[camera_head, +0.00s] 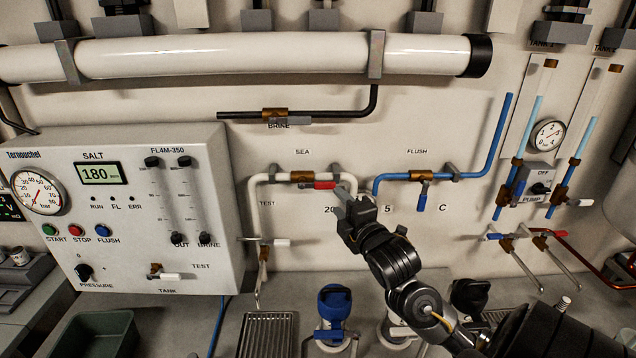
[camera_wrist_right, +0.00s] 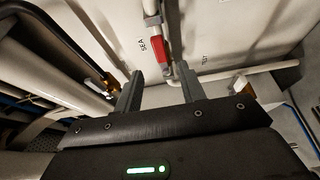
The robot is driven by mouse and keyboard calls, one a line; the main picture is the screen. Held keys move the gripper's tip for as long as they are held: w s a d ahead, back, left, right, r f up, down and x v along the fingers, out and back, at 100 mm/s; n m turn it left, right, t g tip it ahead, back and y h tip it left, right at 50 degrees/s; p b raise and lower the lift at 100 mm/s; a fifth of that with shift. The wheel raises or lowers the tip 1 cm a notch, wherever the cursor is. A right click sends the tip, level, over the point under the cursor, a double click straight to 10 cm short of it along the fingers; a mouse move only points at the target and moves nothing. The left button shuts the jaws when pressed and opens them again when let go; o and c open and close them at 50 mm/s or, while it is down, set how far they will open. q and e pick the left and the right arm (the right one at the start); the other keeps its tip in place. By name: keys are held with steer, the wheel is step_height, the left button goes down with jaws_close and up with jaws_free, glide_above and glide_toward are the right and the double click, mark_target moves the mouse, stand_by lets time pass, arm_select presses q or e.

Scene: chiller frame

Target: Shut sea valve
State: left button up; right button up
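The sea valve has a brass body (camera_head: 303,176) on the white pipe under the SEA label, in the head view. Its red handle (camera_head: 322,185) points right, lying along the pipe. In the right wrist view the red handle (camera_wrist_right: 158,49) is just beyond the fingertips. My right gripper (camera_head: 342,194) is close to the handle's right end in the head view. In the wrist view its two fingers (camera_wrist_right: 161,76) are apart, with nothing clamped between them. I cannot tell whether a finger touches the handle. My left gripper is not in view.
The flush valve's blue handle (camera_head: 422,196) hangs to the right of my right gripper. The brine valve (camera_head: 275,113) is above, under a thick white cylinder (camera_head: 230,56). A control panel (camera_head: 128,210) stands left. A blue-topped fitting (camera_head: 335,302) stands below on the counter.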

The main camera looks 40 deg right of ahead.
mark_target(327, 187)
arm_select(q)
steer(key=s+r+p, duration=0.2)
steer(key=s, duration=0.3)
arm_select(e)
steer(key=w+d, duration=0.1)
steer(key=w+d+r, duration=0.1)
steer(key=w, duration=0.1)
steer(key=shift+w, duration=0.1)
steer(key=w, duration=0.3)
steer(key=w+f+p, duration=0.1)
steer(key=shift+w+d, duration=0.15)
steer(key=shift+d, duration=0.15)
steer(key=shift+w+d+r+p, duration=0.1)
steer(key=shift+w+d+p, duration=0.05)
steer(key=shift+w+p, duration=0.35)
steer(key=shift+w, duration=0.45)
steer(key=shift+c, duration=0.3)
steer(key=shift+s, duration=0.15)
steer(key=c, duration=0.7)
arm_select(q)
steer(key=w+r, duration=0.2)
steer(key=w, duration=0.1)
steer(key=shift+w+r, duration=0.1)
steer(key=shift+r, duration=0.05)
arm_select(e)
jaws_close()
